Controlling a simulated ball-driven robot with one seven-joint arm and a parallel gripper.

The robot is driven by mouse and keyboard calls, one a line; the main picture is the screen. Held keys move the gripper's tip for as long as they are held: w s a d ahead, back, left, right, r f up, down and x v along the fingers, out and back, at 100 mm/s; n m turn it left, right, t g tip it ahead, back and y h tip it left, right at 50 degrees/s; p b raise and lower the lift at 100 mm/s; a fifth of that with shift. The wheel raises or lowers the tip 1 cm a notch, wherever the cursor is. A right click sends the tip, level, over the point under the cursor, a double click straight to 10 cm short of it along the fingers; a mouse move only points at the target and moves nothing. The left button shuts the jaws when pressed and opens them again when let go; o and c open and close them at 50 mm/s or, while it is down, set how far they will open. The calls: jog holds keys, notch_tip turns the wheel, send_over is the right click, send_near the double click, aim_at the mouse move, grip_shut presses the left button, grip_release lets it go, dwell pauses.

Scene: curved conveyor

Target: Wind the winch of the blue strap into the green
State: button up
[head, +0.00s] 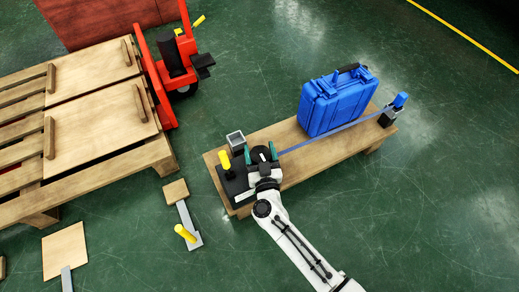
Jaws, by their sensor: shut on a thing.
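The blue strap (330,137) runs along the wooden bench, in front of the blue case, from a dark post at the right end toward the winch (236,186) at the left end. The winch is a dark block on a dark plate, with a yellow-handled part (226,161) standing beside it. My gripper (261,154) is over the bench beside the winch. Its two teal fingers are either side of a dark round part, on which it is shut. My wrist hides part of the winch and the strap's near end. I cannot make out a green mark.
The blue case (337,103) stands on the bench (311,148). A grey open box (236,142) is near the winch. A wooden pallet (75,135) and a red pallet jack (170,65) are at left. A yellow-handled tool (186,233) lies on the floor; the floor at right is clear.

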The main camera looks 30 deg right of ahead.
jog(key=shift+s, duration=0.1)
jog(key=o, duration=1)
jog(key=shift+c, duration=0.2)
jog(key=p+v, duration=0.3)
jog(key=v, duration=0.7)
jog(key=shift+s+a+p, duration=0.2)
jog(key=shift+s+p, duration=0.1)
jog(key=shift+s, duration=0.05)
